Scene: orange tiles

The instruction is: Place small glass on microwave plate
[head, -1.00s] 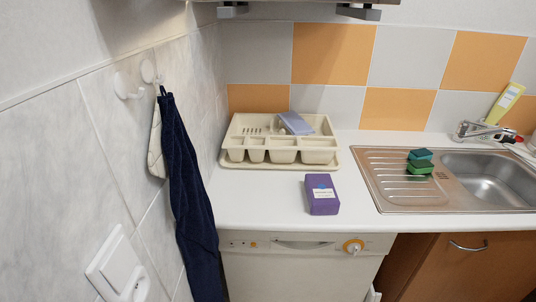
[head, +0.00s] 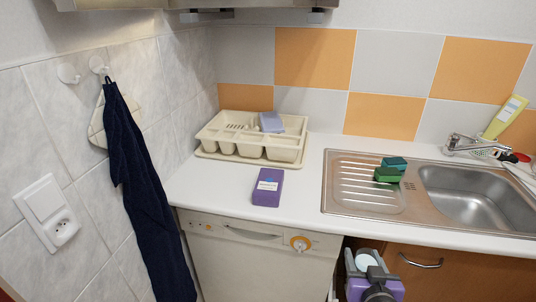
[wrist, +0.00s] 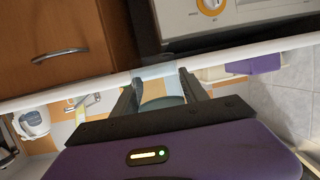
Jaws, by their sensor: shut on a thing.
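The small glass (wrist: 160,72) is clear and pale, held between my gripper's dark fingers in the wrist view. My gripper (wrist: 160,90) is shut on it. In the head view my gripper (head: 366,272) is at the bottom edge, right of centre, in front of the counter and below its top. A pale round shape between the fingers there looks like the glass (head: 366,260). No microwave or microwave plate shows in either view.
The white counter (head: 225,197) holds a cream cutlery tray (head: 205,147), a purple box (head: 268,187) and a steel sink (head: 340,185) with green sponges (head: 388,171). A dishwasher (head: 235,262) and an orange-brown cabinet (head: 465,268) stand below. A dark towel (head: 145,190) hangs on the left.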

